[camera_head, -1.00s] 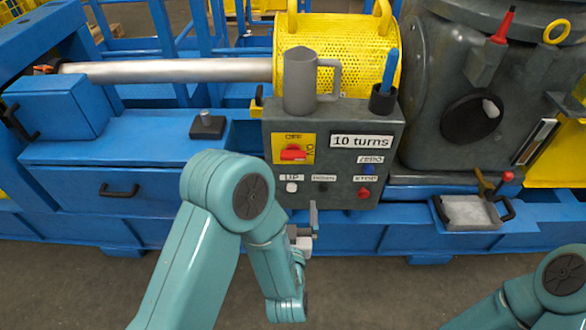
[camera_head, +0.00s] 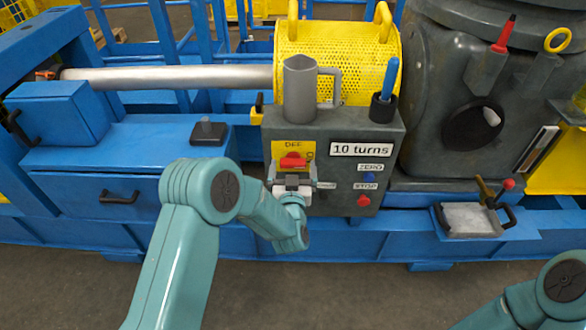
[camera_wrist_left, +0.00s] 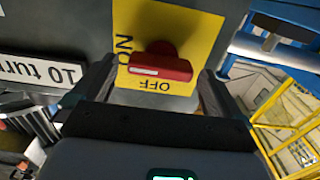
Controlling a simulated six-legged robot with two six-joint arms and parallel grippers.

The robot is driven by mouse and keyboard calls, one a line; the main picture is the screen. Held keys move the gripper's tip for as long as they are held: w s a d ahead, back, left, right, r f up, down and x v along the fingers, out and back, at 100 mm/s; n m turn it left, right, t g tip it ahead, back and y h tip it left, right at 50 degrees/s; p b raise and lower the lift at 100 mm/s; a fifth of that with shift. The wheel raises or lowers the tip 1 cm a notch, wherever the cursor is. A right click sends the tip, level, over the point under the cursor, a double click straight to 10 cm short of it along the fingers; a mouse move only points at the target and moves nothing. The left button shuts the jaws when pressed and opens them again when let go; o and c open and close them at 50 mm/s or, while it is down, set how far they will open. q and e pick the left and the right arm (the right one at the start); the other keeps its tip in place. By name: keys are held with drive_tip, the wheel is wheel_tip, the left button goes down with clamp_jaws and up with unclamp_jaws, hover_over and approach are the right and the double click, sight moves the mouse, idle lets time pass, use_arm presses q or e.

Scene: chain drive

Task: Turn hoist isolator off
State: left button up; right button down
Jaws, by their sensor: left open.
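The hoist isolator is a red rotary knob (camera_head: 293,161) on a yellow plate (camera_head: 281,149) on the front of the grey control box (camera_head: 340,121). In the left wrist view the red knob (camera_wrist_left: 160,66) lies crosswise, its white-marked end toward the ON label; OFF is on the gripper side of the plate. My left gripper (camera_head: 293,174) is open in front of the plate, just below the knob in the head view. In the wrist view its fingers (camera_wrist_left: 158,82) stand either side of the knob, with gaps. My right gripper is out of view.
The box also carries a "10 turns" label (camera_head: 361,149), a blue ZERO button (camera_head: 370,177) and a red STOP button (camera_head: 363,201). A grey jug (camera_head: 299,88) and a blue-handled tool in a cup (camera_head: 390,76) stand on top. A metal tray (camera_head: 472,219) is at the right.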

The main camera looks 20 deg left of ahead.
use_arm(q)
drive_tip(key=c, duration=1)
drive_tip(key=shift+f+n+b, duration=0.2)
drive_tip(key=shift+n+b, duration=0.2)
drive_tip(key=shift+b, duration=0.45)
drive_tip(key=n+b, duration=0.5)
drive_tip(key=b, duration=0.2)
drive_tip(key=n+b, duration=0.5)
drive_tip(key=b, duration=0.3)
drive_tip(key=n+b, duration=0.5)
drive_tip(key=b, duration=0.3)
drive_tip(key=shift+s+a+f+n, duration=0.1)
drive_tip(key=shift+a+f+n, duration=0.15)
drive_tip(key=shift+n, duration=0.15)
drive_tip(key=shift+r+n+b, duration=0.2)
drive_tip(key=shift+n+b, duration=0.6)
drive_tip(key=shift+b, duration=0.1)
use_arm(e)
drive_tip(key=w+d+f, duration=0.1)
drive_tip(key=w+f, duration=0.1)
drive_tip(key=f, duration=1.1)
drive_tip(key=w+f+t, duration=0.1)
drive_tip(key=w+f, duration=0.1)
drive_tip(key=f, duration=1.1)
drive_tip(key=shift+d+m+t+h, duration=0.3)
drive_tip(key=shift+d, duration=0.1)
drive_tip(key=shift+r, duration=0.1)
